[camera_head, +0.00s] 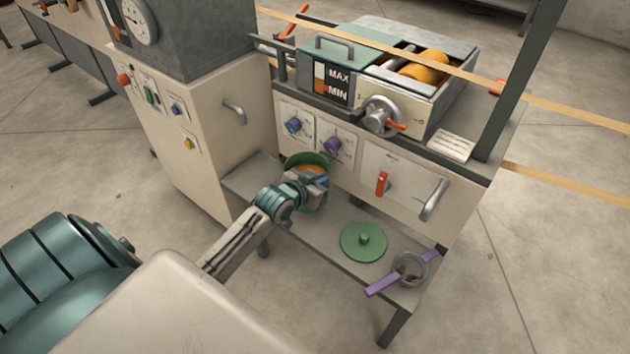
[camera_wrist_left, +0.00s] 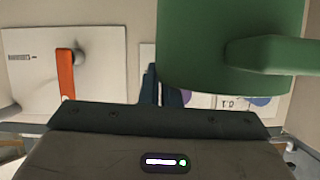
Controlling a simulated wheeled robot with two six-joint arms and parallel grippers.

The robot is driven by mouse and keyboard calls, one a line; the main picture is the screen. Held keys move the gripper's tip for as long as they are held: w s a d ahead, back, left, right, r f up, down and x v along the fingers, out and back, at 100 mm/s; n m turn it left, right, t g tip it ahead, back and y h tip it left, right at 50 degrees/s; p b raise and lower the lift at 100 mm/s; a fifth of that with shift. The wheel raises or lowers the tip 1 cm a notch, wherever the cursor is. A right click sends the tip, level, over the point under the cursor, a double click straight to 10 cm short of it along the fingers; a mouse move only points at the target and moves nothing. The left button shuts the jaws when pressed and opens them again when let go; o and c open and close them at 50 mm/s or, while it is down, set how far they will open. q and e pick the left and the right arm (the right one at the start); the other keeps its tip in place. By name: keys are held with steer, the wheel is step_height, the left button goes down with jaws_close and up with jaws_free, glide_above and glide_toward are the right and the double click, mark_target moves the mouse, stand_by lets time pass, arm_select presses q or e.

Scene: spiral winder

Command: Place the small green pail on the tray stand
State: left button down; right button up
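The small green pail (camera_head: 307,159) is in front of the machine's knob panel, over the left part of the low grey stand (camera_head: 337,216). Something orange shows inside it. My left gripper (camera_head: 316,184) is at the pail's near side and hides much of its wall. In the left wrist view the pail (camera_wrist_left: 205,45) fills the upper right, with a green handle (camera_wrist_left: 275,55) pointing right. The fingers (camera_wrist_left: 165,88) are close together and partly covered by the pail. Whether they pinch it, and whether the pail touches the stand, I cannot tell. My right gripper is not in view.
A green lid (camera_head: 363,241) lies on the stand, with a strainer with purple handles (camera_head: 410,268) at its right end. Knobs (camera_head: 333,144), an orange lever (camera_head: 382,183) and a bar handle (camera_head: 434,199) stick out above. A beige cabinet (camera_head: 205,140) stands on the left.

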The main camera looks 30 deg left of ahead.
arm_select(q)
steer(key=shift+f, duration=0.9)
step_height(320, 180, down, 3)
steer(key=shift+r+b, duration=0.1)
steer(key=shift+b, duration=0.4)
steer(key=shift+w+f, duration=0.2)
steer(key=shift+f, duration=0.4)
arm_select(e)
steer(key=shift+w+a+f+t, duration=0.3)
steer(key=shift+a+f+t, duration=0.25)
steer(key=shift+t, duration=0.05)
arm_select(q)
steer(key=c, duration=1.8)
jaws_free()
steer(key=shift+f, duration=0.1)
steer(key=shift+o, duration=0.6)
steer(key=shift+s, duration=0.1)
